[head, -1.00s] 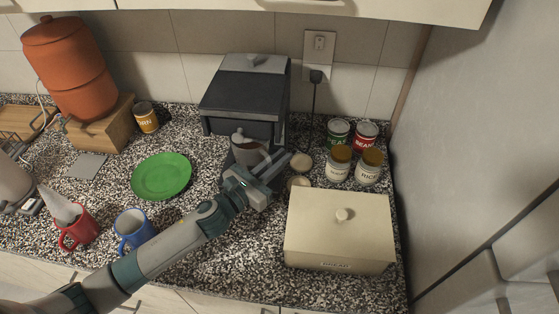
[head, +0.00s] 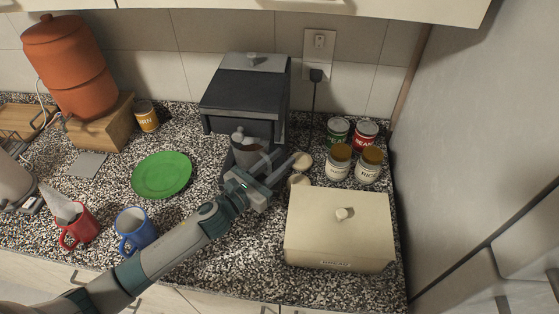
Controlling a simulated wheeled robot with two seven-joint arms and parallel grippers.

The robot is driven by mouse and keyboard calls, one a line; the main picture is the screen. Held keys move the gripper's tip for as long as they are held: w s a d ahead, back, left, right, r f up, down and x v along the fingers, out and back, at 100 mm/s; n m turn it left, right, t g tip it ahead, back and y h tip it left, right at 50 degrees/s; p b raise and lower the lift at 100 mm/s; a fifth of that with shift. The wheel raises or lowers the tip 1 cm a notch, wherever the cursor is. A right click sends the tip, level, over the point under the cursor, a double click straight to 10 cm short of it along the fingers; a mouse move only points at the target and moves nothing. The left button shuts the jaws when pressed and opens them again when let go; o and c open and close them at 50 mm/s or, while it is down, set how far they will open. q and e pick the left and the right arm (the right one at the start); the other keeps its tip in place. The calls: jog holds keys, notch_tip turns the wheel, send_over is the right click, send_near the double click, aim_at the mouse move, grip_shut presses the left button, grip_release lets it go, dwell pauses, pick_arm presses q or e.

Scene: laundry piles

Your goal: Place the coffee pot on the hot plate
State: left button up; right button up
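The coffee pot (head: 243,147), grey with a knobbed lid, stands upright at the front of the dark coffee machine (head: 245,95). It appears to rest on the machine's dark base, where the hot plate is, though the pot and my gripper hide most of that surface. My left gripper (head: 283,166) is just right of and in front of the pot. Its two fingers are spread with a gap between them, pointing to the upper right. Whether anything of the pot's handle lies between them is hard to see. My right gripper is out of view.
A cream bread box (head: 340,230) stands close to the right of my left gripper, with several cans and jars (head: 338,162) behind it. A green plate (head: 162,175), a blue mug (head: 135,231) and a red mug (head: 78,228) are on the left. Speckled counter is free in front.

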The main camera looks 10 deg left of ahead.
pick_arm(q)
jog(key=shift+s+a+b, duration=0.3)
jog(key=shift+s+a, duration=0.05)
jog(key=shift+s, duration=0.1)
jog(key=b+v, duration=0.3)
jog(key=v, duration=0.8)
jog(key=shift+b, duration=0.35)
